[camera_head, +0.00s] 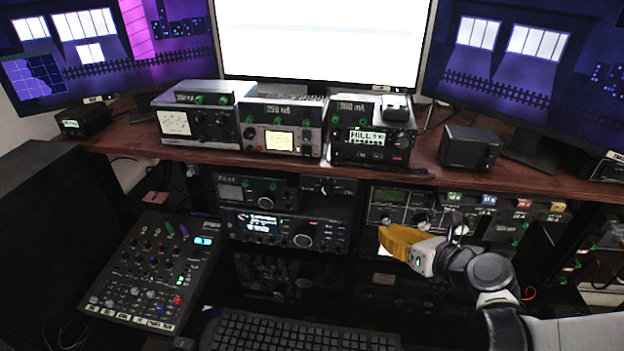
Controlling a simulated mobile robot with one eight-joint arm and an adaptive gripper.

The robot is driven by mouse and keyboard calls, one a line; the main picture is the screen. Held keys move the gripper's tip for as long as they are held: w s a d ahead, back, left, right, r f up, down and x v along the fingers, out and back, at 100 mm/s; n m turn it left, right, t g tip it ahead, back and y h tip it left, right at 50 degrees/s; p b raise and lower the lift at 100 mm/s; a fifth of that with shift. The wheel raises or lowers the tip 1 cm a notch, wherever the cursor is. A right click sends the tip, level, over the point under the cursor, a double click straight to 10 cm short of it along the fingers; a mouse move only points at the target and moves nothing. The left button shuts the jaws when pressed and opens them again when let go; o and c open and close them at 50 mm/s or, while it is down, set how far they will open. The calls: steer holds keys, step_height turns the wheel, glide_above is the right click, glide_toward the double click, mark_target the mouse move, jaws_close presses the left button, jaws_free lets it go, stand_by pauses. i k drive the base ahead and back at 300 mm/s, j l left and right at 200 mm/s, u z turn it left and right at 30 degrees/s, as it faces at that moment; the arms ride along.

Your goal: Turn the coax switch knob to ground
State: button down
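My gripper (404,244) has orange fingers pointing left, in front of the lower shelf right of centre. The fingers overlap into one shape, so I cannot tell whether they are open or shut. Nothing shows held in them. Behind and above it is a grey-faced unit (400,200) with several round knobs; the gripper and arm hide part of its lower face. To its right is a row of dark boxes with green, blue, red and yellow labels (505,203). No coax switch knob or ground mark can be read at this size, so I cannot tell which knob it is.
Radios and meters stand on the brown wooden shelf (300,168). A radio with a lit display (283,230) sits below it. A mixer (155,272) lies at left, a keyboard (300,332) in front. The dark desk between them looks mostly clear.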

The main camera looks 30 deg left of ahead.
mark_target(326, 192)
steer(key=u, duration=1.4)
